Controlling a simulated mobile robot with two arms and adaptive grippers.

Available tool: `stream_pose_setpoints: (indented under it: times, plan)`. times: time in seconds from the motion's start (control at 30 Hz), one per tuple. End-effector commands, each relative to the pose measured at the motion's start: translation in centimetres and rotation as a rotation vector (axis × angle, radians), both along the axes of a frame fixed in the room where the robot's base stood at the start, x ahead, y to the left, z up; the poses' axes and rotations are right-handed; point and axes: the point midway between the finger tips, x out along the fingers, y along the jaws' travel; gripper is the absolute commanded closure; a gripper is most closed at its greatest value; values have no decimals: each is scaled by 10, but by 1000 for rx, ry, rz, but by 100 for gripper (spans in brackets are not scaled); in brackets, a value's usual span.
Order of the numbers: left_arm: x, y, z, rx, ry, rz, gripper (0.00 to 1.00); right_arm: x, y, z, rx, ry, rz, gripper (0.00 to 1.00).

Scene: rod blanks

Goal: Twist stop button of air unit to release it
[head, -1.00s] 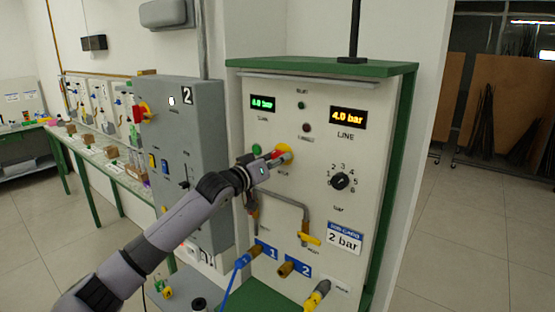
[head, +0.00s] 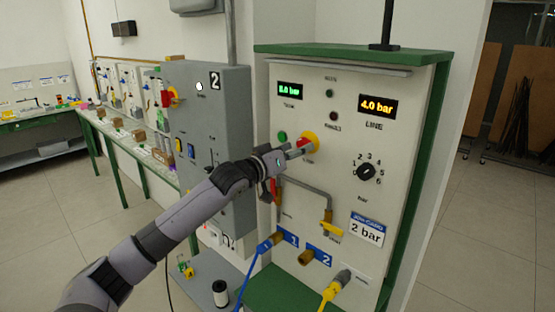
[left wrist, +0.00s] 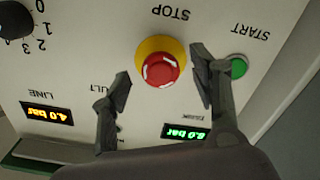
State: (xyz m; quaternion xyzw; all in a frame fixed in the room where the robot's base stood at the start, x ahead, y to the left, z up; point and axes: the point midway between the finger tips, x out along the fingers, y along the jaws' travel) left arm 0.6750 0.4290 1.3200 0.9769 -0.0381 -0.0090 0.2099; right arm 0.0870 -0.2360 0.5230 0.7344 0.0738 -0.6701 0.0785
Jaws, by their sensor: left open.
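The red stop button (head: 301,143) on its yellow ring is on the front panel of the air unit (head: 345,115). In the left wrist view the red button (left wrist: 161,70) shows whole, upside down under the STOP label, with white marks on its face. My left gripper (head: 293,153) is in front of it, open. In the left wrist view its fingers (left wrist: 162,73) stand on either side of the button, with gaps visible; whether either touches the ring I cannot tell. My right gripper is not in view.
A green start button (left wrist: 238,67) sits close beside one finger. Below the stop button are a bent pipe with a yellow handle (head: 332,228) and the blue (head: 262,250) and yellow (head: 334,288) hoses. The selector knob (head: 366,172) is to the right. A grey cabinet (head: 215,140) stands left.

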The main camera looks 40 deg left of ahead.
Motion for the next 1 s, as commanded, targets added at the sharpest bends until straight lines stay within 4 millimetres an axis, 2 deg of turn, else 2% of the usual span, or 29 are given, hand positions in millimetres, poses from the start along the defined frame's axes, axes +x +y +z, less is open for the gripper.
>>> stream_pose_setpoints:
  times: [0.2,0.5,0.7,1.0]
  plan:
    - [-32,2,-2,3,3,0,44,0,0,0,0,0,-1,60]
    - [-67,5,-2,-1,3,0,44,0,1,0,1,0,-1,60]
    - [-82,7,-1,-1,1,1,44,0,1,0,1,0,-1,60]
    - [-88,7,0,0,0,0,44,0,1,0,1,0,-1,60]
